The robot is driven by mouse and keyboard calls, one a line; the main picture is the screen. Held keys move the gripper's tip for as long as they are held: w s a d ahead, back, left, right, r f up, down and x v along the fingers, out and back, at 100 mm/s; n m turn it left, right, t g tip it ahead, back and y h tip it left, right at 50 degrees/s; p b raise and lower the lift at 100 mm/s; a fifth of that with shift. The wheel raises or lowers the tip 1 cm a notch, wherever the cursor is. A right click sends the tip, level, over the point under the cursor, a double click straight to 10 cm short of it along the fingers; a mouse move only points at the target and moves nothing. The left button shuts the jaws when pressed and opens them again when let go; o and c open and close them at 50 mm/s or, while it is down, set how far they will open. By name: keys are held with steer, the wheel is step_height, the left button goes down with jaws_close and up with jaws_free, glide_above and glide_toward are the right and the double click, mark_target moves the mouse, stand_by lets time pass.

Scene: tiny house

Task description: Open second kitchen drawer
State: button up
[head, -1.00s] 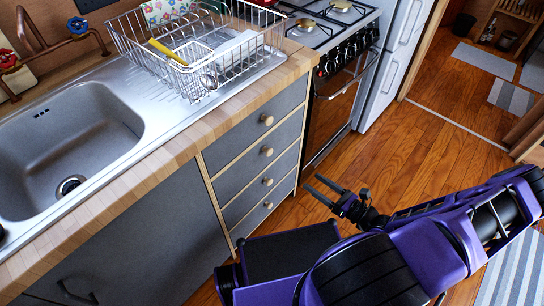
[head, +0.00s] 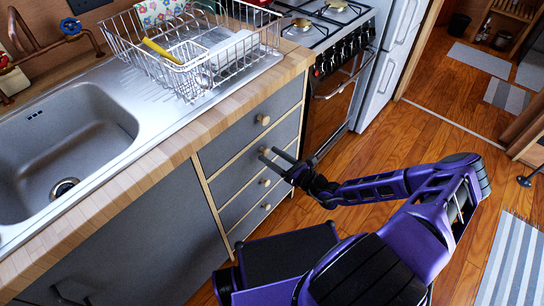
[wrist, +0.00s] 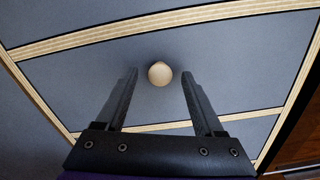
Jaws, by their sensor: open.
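The second kitchen drawer (head: 232,172) is a grey front with wood trim, closed, below the top drawer in a stack beside the sink cabinet. My gripper (head: 268,154) is open in front of it, its fingers pointing at the drawer front. In the wrist view, a round pale wooden knob (wrist: 160,74) sits between the two fingertips, with a gap on both sides. In the head view the fingers cover the second drawer's knob.
The oven (head: 330,98) stands right of the drawers. A wooden countertop (head: 190,140) overhangs them.

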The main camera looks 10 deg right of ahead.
steer(key=shift+w+a, duration=0.1)
steer(key=shift+w, duration=0.05)
steer(key=shift+c, duration=0.2)
jaws_close()
stand_by(1.2)
